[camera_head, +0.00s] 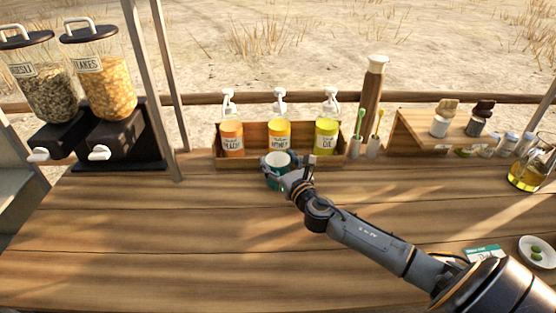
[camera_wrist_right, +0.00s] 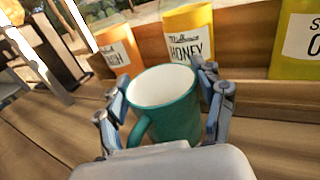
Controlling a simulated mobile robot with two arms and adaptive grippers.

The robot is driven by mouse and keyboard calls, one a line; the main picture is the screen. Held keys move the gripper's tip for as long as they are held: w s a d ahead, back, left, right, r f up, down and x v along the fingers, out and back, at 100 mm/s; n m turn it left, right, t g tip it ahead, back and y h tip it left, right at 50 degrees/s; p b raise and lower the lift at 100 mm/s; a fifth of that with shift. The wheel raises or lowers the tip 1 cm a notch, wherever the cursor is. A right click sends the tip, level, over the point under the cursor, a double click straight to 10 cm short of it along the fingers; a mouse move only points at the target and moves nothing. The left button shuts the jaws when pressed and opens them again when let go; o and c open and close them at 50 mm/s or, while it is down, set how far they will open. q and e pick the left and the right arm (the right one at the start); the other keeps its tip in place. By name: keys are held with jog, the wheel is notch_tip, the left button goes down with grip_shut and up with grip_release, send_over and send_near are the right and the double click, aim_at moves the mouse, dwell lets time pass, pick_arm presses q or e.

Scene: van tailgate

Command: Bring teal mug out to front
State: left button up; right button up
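The teal mug (camera_head: 278,166) has a white inside and stands upright on the wooden counter, just in front of the jar rack. In the right wrist view the mug (camera_wrist_right: 172,105) fills the middle, its handle at the lower left. My right gripper (camera_head: 284,178) reaches the mug from the front right. In the wrist view the right gripper's fingers (camera_wrist_right: 165,92) are spread on either side of the mug, close to its wall; firm contact does not show. The mug's base is hidden behind the palm. My left gripper is not in view.
A wooden rack (camera_head: 221,160) behind the mug holds orange, yellow and lime pump jars, including the honey jar (camera_head: 279,135). Cereal dispensers (camera_head: 105,85) stand at the left. Spoon holders (camera_head: 356,147) and a small shelf (camera_head: 410,127) are at the right. The front counter (camera_head: 150,245) is clear.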

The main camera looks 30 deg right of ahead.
aim_at(274, 168)
jog(key=c, duration=0.5)
jog(key=shift+o, duration=0.2)
jog(key=shift+s+a+p, duration=0.25)
jog(key=shift+s+a, duration=0.3)
jog(key=shift+s, duration=0.35)
jog(key=shift+s+a+p, duration=0.2)
jog(key=shift+s+a, duration=0.3)
jog(key=shift+s, duration=0.35)
jog(key=shift+s+a+p, duration=0.25)
jog(key=shift+s+a, duration=0.3)
jog(key=shift+s, duration=0.35)
jog(key=shift+s+a+p, duration=0.15)
jog(key=shift+s+a, duration=0.5)
jog(key=shift+s, duration=0.4)
jog(key=shift+s+a+p, duration=0.15)
jog(key=shift+s+a, duration=0.5)
jog(key=shift+s, duration=0.45)
jog(key=shift+s+a+p, duration=0.15)
jog(key=shift+s+a, duration=0.5)
jog(key=shift+s, duration=0.4)
jog(key=shift+s+a, duration=0.6)
jog(key=shift+s, duration=0.35)
jog(key=shift+s+a, duration=0.6)
jog(key=shift+s, duration=0.4)
jog(key=shift+s+a, duration=0.6)
jog(key=shift+s, duration=0.35)
jog(key=o, duration=1.4)
jog(key=shift+c, duration=0.2)
